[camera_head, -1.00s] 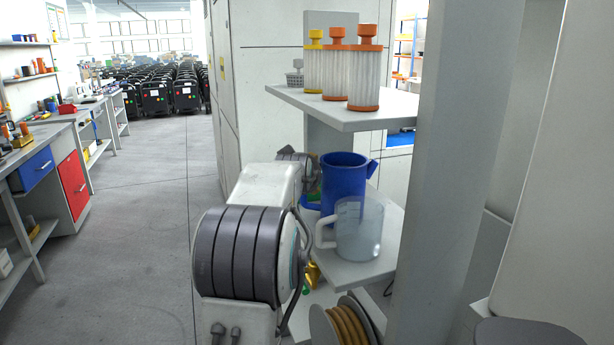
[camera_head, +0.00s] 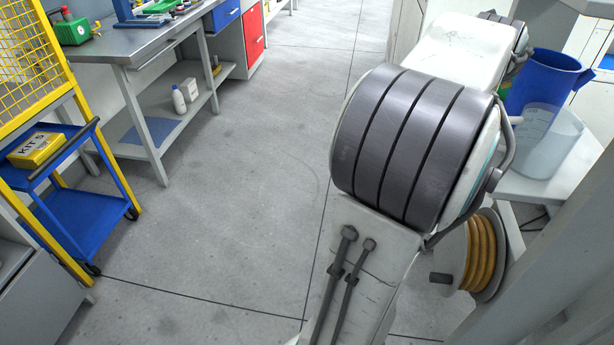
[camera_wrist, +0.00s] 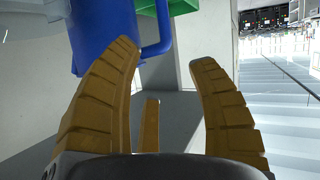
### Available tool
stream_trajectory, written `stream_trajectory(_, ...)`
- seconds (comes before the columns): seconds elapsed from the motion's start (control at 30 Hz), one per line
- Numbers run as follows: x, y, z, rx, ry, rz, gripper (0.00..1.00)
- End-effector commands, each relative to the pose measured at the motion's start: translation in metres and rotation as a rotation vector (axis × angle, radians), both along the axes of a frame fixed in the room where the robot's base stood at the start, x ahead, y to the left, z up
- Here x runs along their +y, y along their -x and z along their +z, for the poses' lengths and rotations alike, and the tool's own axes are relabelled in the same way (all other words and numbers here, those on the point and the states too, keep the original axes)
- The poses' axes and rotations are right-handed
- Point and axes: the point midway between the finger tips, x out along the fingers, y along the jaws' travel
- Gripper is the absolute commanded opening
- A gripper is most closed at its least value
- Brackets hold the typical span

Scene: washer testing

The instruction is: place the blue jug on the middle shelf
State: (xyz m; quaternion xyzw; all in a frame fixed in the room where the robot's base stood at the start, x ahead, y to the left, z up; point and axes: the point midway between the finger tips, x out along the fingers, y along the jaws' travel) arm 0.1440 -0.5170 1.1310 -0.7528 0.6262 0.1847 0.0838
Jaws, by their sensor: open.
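The blue jug (camera_head: 535,80) stands upright at the right of the head view, behind a clear measuring jug (camera_head: 555,140). Both are at the level of the grey middle shelf (camera_head: 520,186). In the wrist view the blue jug (camera_wrist: 98,30) fills the upper left, with its handle or spout to the right. My gripper (camera_wrist: 164,52) is open, with its yellow-brown fingers apart. The left finger overlaps the jug's edge in the picture; I cannot tell whether it touches. Nothing is clearly held between the fingers. The gripper is hidden in the head view.
A hose reel (camera_head: 483,255) sits below the shelf. A grey post (camera_head: 570,260) stands close at the right. At the left are a blue cart (camera_head: 85,215) with a yellow box (camera_head: 37,150) and a workbench (camera_head: 130,48). The floor between is clear.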

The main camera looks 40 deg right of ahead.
Motion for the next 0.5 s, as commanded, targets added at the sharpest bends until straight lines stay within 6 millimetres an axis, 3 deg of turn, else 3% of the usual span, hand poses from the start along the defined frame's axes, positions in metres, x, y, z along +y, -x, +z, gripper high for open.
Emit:
stream_trajectory(0.13, 0.01, -0.019, -0.007, 0.003, -0.025, 0.038, 0.53)
stream_trajectory(0.27, 0.045, -0.068, -0.027, 0.014, -0.096, 0.147, 0.53)
stream_trajectory(0.37, 0.094, -0.119, -0.052, 0.04, -0.184, 0.276, 0.53)
stream_trajectory(0.5, 0.186, -0.175, -0.092, 0.108, -0.32, 0.48, 0.53)
